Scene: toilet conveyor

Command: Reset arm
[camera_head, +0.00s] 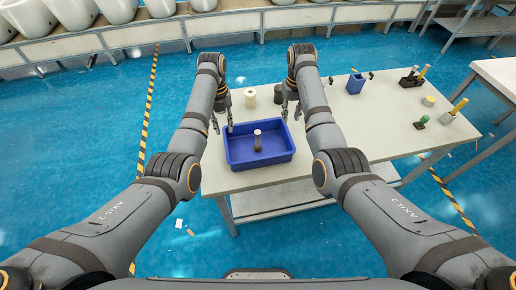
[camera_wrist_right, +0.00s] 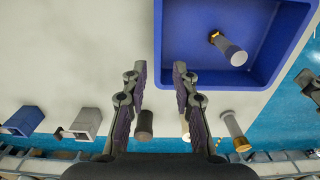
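My left gripper (camera_head: 223,120) hangs over the left part of the table, by the back left corner of the blue bin. Its fingers look apart and empty. My right gripper (camera_head: 291,112) is over the table just behind the bin's back right side. In the right wrist view its two fingers (camera_wrist_right: 160,75) are spread with nothing held between them. Both arms reach forward with the grippers pointing down.
The blue bin (camera_head: 262,162) holds a white-topped, brown-based cylinder (camera_head: 257,136). A cream cylinder (camera_head: 250,97) and a dark one (camera_head: 278,94) stand behind. A blue box (camera_head: 356,83), a black holder (camera_head: 408,80) and a green-based item (camera_head: 421,122) stand right on the table (camera_head: 345,130).

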